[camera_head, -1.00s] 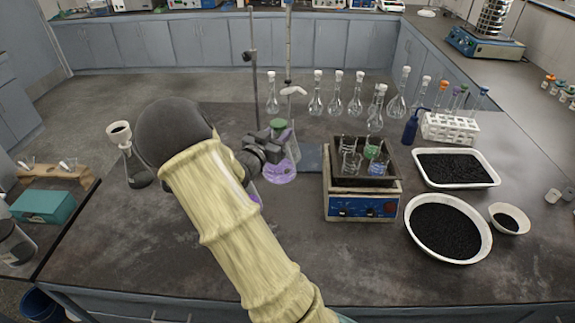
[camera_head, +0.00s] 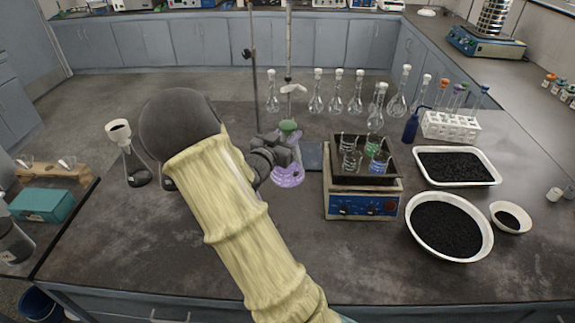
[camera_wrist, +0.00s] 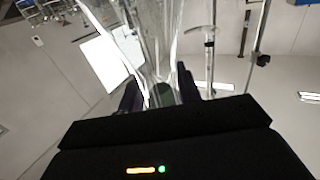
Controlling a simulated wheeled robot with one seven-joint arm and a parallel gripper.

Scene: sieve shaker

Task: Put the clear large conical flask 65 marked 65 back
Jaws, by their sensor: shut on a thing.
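My gripper (camera_head: 284,150) is shut on the neck of a conical flask (camera_head: 287,177) with a green stopper (camera_head: 288,125). In the head view its lower body looks purple, and my gripper partly hides it. In the wrist view clear glass (camera_wrist: 152,45) runs out from between the fingers (camera_wrist: 163,88), with the green end close to them. The flask looks roughly upright. I cannot read a mark 65, and I cannot tell whether its base touches the bench. A burette stand (camera_head: 254,75) is right behind it.
A blue hotplate (camera_head: 362,206) with a dark tray of beakers is to the right. Several volumetric flasks (camera_head: 337,97) stand behind it. White dishes (camera_head: 411,224) of black grains lie farther right. A flask with a funnel (camera_head: 133,165) stands left.

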